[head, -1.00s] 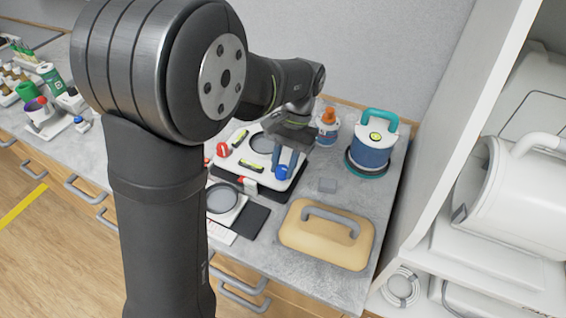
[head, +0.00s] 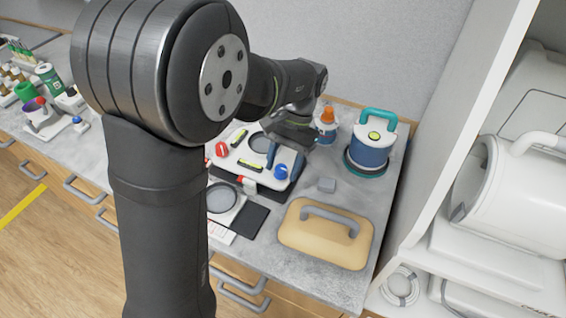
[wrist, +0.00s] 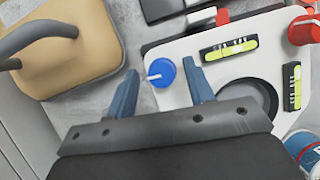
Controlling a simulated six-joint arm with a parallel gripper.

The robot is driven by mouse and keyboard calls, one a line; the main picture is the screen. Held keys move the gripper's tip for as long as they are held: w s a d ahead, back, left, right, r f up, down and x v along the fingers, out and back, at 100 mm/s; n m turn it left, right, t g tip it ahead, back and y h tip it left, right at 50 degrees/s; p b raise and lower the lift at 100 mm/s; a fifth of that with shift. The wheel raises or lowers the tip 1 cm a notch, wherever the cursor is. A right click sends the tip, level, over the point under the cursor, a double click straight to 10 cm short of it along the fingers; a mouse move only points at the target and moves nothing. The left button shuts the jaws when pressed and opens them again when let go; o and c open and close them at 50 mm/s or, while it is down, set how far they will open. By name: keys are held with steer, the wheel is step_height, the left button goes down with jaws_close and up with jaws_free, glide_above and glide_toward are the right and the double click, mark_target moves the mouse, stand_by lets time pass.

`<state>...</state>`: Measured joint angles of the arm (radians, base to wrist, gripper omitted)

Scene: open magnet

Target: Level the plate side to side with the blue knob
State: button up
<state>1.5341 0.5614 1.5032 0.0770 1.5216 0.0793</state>
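The white plate (head: 228,163) sits on the bench under my gripper, with a round dark window in it. The blue knob (head: 281,172) is at its near right corner. In the wrist view the blue knob (wrist: 161,71) has a small pale pointer on its left side. My gripper (wrist: 160,66) is open, its two blue fingers on either side of the knob with gaps showing. Two yellow-green level vials lie on the plate, one along its edge (wrist: 229,48) and one crosswise (wrist: 292,86). Their bubbles are too small to read. A red knob (head: 222,149) is at the left.
A tan case with a grey handle (head: 325,232) lies at the near right. A blue canister with a teal handle (head: 372,145) and an orange-capped bottle (head: 326,126) stand behind.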

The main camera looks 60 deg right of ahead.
steer(key=shift+d+r, duration=0.1)
steer(key=v, duration=1.7)
steer(key=x, duration=1.7)
